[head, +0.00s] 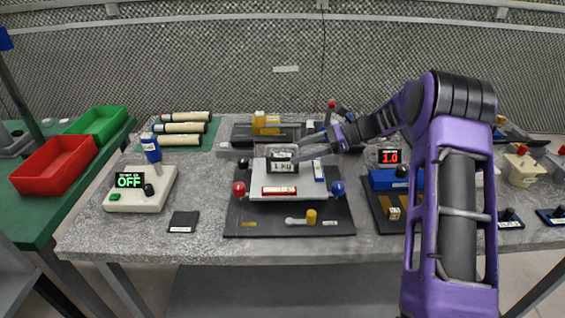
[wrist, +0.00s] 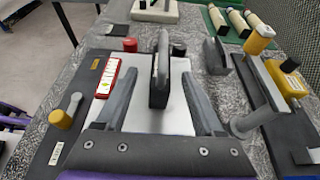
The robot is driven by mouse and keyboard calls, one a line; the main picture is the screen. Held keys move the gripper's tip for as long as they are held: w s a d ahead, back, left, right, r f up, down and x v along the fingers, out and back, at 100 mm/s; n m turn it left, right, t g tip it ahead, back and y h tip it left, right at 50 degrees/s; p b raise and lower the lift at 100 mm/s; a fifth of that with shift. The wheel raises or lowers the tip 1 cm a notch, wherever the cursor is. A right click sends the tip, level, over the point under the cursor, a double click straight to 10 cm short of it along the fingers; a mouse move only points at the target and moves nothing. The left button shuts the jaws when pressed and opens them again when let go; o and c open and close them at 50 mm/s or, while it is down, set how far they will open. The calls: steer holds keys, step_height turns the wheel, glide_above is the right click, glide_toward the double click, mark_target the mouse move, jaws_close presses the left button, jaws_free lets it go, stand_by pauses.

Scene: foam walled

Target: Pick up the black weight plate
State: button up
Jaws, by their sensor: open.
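The black weight plate (head: 282,168) with a white "1 KG" label stands upright on a white board (head: 258,187) in the middle of the table. In the wrist view the plate (wrist: 160,88) shows edge-on, between the two grey fingers of my gripper (wrist: 158,78). The fingers are open, with a visible gap to the plate on each side. In the head view my gripper (head: 299,154) reaches in from the right at the plate. Whether the fingers touch the white board is not clear.
Red (head: 238,189) and blue (head: 338,188) knobs flank the board.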

mark_target(281, 155)
steer(key=x, duration=0.5)
steer(key=shift+w+a+r, duration=0.1)
steer(key=shift+a+r, duration=0.05)
jaws_close()
stand_by(1.1)
steer(key=shift+r, duration=0.15)
